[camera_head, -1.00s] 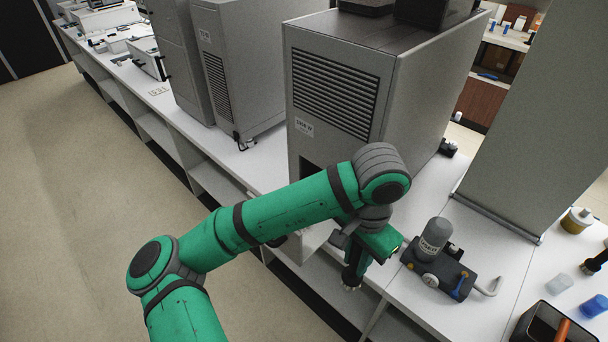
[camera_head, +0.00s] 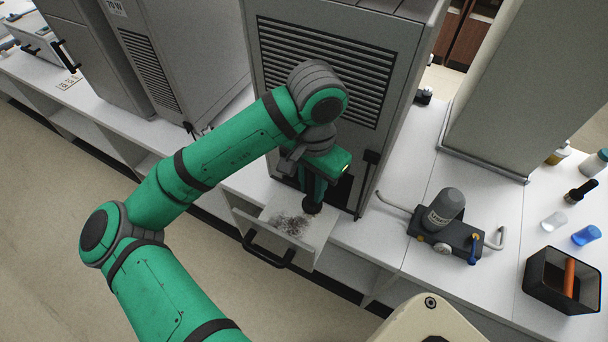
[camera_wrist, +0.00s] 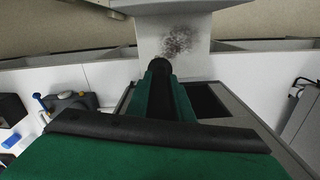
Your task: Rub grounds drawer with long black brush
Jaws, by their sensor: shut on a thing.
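The grounds drawer (camera_head: 318,232) is pulled out from the base of the tall grey machine. Dark grounds are scattered on its pale surface, and a black bar handle is on its front. My gripper (camera_head: 313,188) is over the inner part of the drawer, pointing down, shut on the long black brush (camera_head: 313,208). Most of the brush is hidden by the fingers; its dark end is at or just above the drawer surface, beside the grounds. In the wrist view the brush end (camera_wrist: 158,66) shows just short of the grounds on the drawer (camera_wrist: 150,30); contact is unclear.
The grey machine (camera_head: 335,70) stands close behind my gripper. A grey canister on a dark base (camera_head: 445,235) is to the right on the white counter. Farther right are a black bin (camera_head: 530,285), a blue cup (camera_head: 586,235) and a clear cup (camera_head: 553,221). Bare counter lies between.

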